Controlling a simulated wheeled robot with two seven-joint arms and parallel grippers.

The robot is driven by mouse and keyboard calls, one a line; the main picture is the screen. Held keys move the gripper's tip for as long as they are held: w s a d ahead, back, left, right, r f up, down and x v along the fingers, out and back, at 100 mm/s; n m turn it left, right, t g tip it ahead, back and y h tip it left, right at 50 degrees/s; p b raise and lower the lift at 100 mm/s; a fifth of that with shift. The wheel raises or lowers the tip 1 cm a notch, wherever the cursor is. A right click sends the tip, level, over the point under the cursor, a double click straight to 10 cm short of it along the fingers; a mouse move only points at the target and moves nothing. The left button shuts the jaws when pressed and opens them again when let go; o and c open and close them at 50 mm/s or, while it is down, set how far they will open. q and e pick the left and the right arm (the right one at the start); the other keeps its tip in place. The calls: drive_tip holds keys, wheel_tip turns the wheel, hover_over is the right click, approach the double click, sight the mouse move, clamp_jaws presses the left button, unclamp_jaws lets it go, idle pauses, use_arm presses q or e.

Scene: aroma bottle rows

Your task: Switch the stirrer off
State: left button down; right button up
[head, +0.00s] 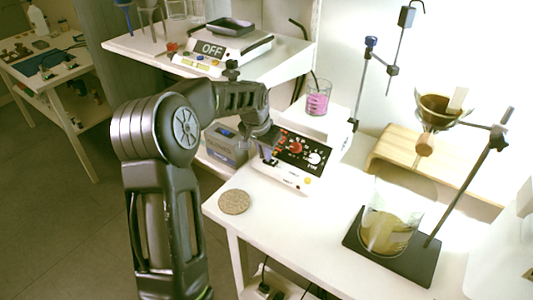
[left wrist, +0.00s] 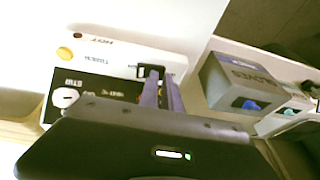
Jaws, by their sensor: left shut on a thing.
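The stirrer (head: 313,170) is a white unit with a sloped black panel, a red knob and a white knob, on the right-hand bench. In the left wrist view the stirrer's white front strip (left wrist: 115,52) shows upside down, with a yellow button at one end. A beaker of pink liquid (head: 318,98) stands on the stirrer. My left gripper (head: 268,154) reaches down to the left end of the panel. Its fingers (left wrist: 160,80) are close together at a small black-framed switch (left wrist: 146,71) on the front strip. The contact is partly hidden. My right gripper is not in view.
A box labelled gloves (head: 227,144) stands left of the stirrer. A round cork-like disc (head: 234,202) lies near the bench's front edge. A beaker (head: 388,229) stands on a black stand base at right. A device reading OFF (head: 208,49) sits on the upper shelf.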

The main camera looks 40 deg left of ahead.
use_arm(q)
drive_tip(key=shift+s+f, duration=0.3)
drive_tip(key=shift+f, duration=0.35)
drive_tip(key=shift+d, duration=0.55)
drive_tip(key=shift+d+r, duration=0.15)
drive_tip(key=w+v, duration=0.1)
drive_tip(key=v, duration=0.7)
drive_tip(key=shift+a+r, duration=0.35)
drive_tip(key=shift+s, duration=0.1)
wheel_tip(320, 180, up, 6)
drive_tip(key=p, duration=0.9)
drive_tip(key=shift+d+r+p, duration=0.2)
drive_tip(key=shift+d+p, duration=0.1)
drive_tip(key=shift+p, duration=0.05)
